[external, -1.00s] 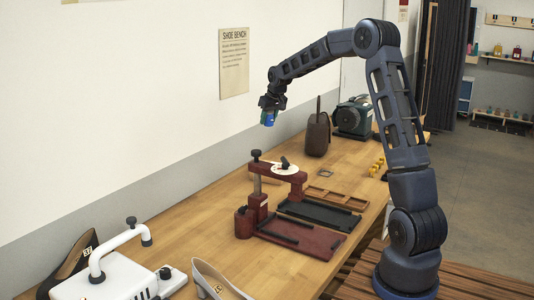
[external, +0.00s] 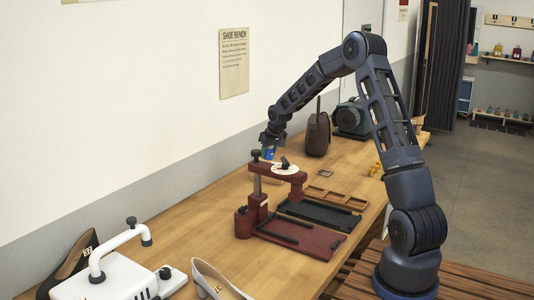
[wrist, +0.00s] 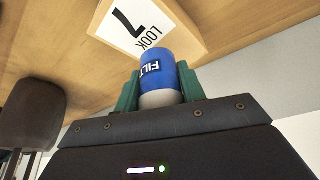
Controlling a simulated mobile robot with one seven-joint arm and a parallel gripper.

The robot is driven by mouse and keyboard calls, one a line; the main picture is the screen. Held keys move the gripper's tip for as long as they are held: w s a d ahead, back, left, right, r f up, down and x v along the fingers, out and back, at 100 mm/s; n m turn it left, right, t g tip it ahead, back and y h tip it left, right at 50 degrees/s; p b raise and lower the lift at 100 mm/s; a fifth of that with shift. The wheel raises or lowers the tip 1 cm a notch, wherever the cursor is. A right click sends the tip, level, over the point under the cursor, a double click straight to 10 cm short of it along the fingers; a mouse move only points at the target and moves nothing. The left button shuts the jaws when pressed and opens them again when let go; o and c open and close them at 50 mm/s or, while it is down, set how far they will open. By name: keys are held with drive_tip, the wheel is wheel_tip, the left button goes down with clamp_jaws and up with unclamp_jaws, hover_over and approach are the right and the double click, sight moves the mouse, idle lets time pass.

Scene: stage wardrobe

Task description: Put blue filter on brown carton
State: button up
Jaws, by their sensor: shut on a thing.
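My gripper (external: 270,144) is shut on the blue filter (external: 268,154), a small blue cylinder with a pale end. In the wrist view the filter (wrist: 160,72) shows white "FILT" lettering between the two green fingers (wrist: 155,88). The brown carton (wrist: 185,24) is in the wrist view just beyond the filter, with a white "LOOK 7" label on its face. The filter overlaps the carton's edge in that picture; I cannot tell whether they touch.
A dark red press (external: 277,171) stands just in front of my gripper, with a black tray (external: 318,215) beside it. A brown bag-like object (external: 317,135) and a green machine (external: 352,118) stand behind. Bare wooden bench (external: 190,220) lies to the left.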

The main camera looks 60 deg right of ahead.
drive_tip(key=shift+f, duration=1.2)
drive_tip(key=shift+f, duration=0.1)
drive_tip(key=o, duration=1)
